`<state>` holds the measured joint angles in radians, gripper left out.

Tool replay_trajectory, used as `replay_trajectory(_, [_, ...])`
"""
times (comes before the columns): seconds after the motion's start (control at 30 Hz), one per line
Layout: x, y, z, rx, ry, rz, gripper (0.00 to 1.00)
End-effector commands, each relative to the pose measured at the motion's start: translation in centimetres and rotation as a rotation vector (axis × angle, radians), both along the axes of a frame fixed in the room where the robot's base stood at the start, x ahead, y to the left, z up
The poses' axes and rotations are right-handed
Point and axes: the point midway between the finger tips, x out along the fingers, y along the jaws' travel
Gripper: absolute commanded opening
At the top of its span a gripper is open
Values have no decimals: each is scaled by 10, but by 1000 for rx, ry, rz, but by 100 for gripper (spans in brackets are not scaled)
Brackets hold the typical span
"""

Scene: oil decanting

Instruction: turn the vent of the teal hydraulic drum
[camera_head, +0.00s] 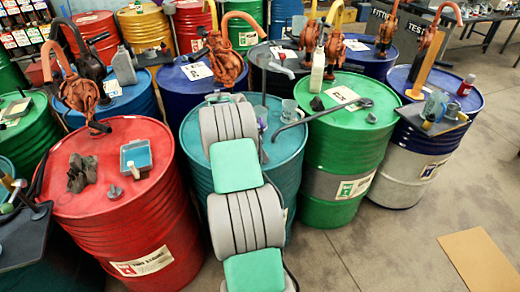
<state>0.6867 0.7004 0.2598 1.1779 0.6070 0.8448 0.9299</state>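The teal drum (286,173) stands upright in the middle, between a red drum and a green drum. My grey and teal arm reaches up across its front and over its lid, covering much of both. My gripper's fingers cannot be made out; the arm's end is hidden behind its own links. The vent cannot be picked out on the visible part of the lid. A dark lever-like rod (320,114) reaches from the teal lid's right side over to the green drum. A clear cup (289,110) stands near the teal lid's far right edge.
The red drum (150,235) carries a dark cloth, a blue tray (136,155) and an orange pump. The green drum (345,140) holds a pale bottle (318,70) and a paper. More drums crowd behind. Open floor with a cardboard sheet (480,262) lies at the right.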

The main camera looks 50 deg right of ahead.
Motion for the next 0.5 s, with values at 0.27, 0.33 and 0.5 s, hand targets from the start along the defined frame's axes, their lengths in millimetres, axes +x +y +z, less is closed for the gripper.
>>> replay_trajectory(0.27, [0, 0, 0, 0, 0, 1, 57])
replay_trajectory(0.33, [0, 1, 0, 0, 0, 1, 51])
replay_trajectory(0.5, [0, 1, 0, 0, 0, 1, 37])
